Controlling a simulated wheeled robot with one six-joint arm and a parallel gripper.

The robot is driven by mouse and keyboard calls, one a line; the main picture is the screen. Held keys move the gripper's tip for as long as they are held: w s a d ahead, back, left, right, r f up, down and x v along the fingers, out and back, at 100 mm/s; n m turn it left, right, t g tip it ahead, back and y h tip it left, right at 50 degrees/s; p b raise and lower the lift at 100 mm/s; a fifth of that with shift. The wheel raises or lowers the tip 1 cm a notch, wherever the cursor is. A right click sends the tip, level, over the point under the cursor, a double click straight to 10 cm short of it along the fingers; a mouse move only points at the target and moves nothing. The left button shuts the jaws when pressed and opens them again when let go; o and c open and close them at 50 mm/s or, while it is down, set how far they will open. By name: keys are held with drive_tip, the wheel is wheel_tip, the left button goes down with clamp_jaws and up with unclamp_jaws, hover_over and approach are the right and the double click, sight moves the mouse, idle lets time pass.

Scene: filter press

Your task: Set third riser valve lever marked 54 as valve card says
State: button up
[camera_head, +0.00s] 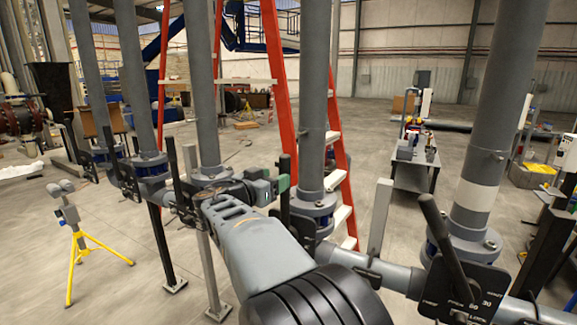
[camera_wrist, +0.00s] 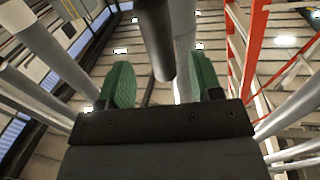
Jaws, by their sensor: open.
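Several grey vertical riser pipes stand in a row in the head view; one, the third from either end (camera_head: 200,90), rises behind my gripper. A dark lever (camera_head: 174,165) stands near its base. Another dark lever (camera_head: 285,172) is close to my gripper's right side. My gripper (camera_head: 272,184) has green finger pads and is open. In the wrist view my gripper (camera_wrist: 163,88) shows its pads apart, with the round end of a dark bar (camera_wrist: 157,40) seen between and beyond them. I cannot tell whether they touch. I cannot make out the number 54 or a valve card.
A near right riser (camera_head: 490,120) has a tilted black lever (camera_head: 445,245) over a dark plate with white numbers. An orange ladder (camera_head: 283,90) stands behind the risers. A yellow tripod stand (camera_head: 77,240) is at left. A low table (camera_head: 414,165) stands behind, right.

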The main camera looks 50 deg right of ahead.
sight(289, 171)
drive_tip(key=d, duration=0.2)
drive_tip(key=d+p, duration=0.1)
drive_tip(key=d, duration=0.1)
drive_tip(key=d+p, duration=0.1)
drive_tip(key=d, duration=0.1)
drive_tip(key=shift+w+d, duration=0.3)
drive_tip(key=shift+d, duration=0.05)
drive_tip(key=shift+c, duration=0.2)
clamp_jaws()
